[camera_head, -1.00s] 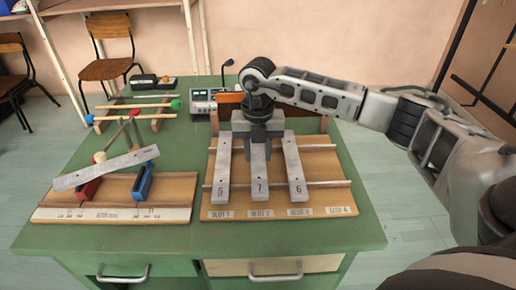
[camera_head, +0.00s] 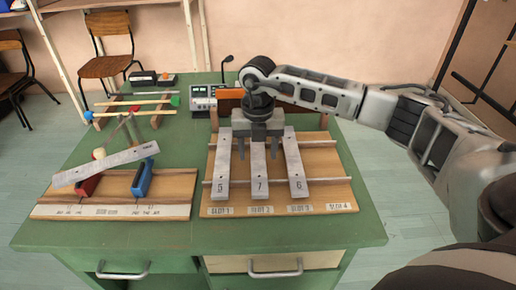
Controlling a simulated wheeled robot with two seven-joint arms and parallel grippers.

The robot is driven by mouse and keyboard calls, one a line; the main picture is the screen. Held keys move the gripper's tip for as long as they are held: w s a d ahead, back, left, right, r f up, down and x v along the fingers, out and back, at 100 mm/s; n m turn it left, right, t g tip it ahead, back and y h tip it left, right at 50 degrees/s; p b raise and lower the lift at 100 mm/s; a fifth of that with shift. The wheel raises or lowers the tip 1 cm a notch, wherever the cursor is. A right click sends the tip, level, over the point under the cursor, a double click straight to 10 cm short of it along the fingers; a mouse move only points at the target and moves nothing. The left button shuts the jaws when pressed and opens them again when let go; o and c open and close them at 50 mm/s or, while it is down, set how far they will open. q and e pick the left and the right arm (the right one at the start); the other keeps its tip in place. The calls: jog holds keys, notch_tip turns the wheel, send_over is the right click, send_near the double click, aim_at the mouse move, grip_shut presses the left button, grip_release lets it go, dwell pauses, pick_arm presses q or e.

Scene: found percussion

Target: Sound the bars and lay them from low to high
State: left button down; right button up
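Three grey metal bars lie side by side on the wooden slot board (camera_head: 333,175). The bar marked 5 (camera_head: 222,175) is at slot 1, the bar marked 7 (camera_head: 259,178) at slot 2 and the bar marked 6 (camera_head: 295,168) at slot 3. Slot 4 is bare. My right gripper (camera_head: 258,152) is open above the far part of bar 7, with a finger apart on each side of it. My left gripper is not in view.
Mallets with coloured heads, one green (camera_head: 175,100), lie on a rack at the back left. A device with a microphone (camera_head: 203,97) stands at the back. The green table (camera_head: 185,240) is clear along its front edge.

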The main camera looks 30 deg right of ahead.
notch_tip(320, 180, up, 16)
dwell(0.6)
